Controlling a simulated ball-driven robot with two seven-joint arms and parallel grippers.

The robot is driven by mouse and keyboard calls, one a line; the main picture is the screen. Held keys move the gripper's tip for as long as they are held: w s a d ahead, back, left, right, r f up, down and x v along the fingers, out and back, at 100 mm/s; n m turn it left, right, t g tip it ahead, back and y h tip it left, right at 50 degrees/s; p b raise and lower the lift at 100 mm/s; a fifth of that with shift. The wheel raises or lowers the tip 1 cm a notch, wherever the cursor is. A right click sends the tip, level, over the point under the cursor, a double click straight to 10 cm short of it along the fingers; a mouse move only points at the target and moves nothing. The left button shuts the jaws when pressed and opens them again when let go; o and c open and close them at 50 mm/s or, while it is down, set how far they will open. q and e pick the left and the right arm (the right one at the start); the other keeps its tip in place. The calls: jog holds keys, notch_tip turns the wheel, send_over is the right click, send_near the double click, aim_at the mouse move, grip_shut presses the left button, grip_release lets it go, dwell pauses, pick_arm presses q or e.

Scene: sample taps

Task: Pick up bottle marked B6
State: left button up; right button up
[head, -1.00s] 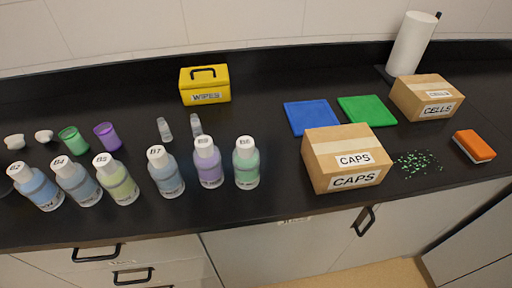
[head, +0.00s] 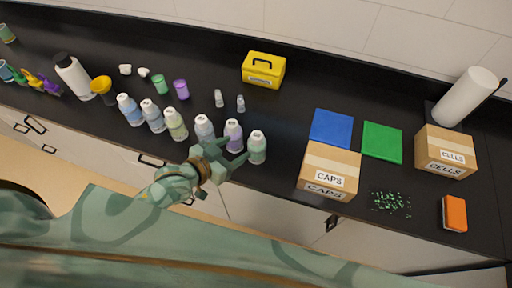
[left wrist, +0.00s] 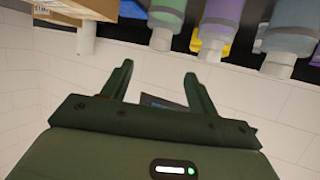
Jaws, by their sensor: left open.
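The bottle marked B6 (head: 257,147) is pale green with a white cap and stands upright at the right end of the bottle row. Its mark is too small to read now but was readable earlier. My left gripper (head: 236,150) is open and empty, just left of B6 and in front of the purple bottle (head: 233,135). Touching cannot be told. In the left wrist view, the open fingers (left wrist: 158,85) are apart, with a pale green bottle (left wrist: 166,12), likely B6, beyond them at the top. My right gripper is not in view.
A blue-grey bottle (head: 205,128) and several others continue the row leftward. The CAPS box (head: 328,172) stands right of B6 with a gap. Two small vials (head: 219,98) and a yellow wipes box (head: 263,69) are behind. The counter's front edge is close to the bottles.

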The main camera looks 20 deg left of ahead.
aim_at(260, 135)
pick_arm(q)
jog(key=x, duration=0.7)
jog(key=shift+w+d+f+b, duration=0.1)
jog(key=shift+b, duration=0.2)
jog(key=shift+f+b+x, duration=0.1)
jog(key=shift+b+x, duration=0.1)
jog(key=shift+x, duration=1.2)
jog(key=shift+f+b+x, duration=0.15)
jog(key=shift+x, duration=1.25)
jog(key=c, duration=0.3)
jog(key=shift+r, duration=0.1)
grip_shut()
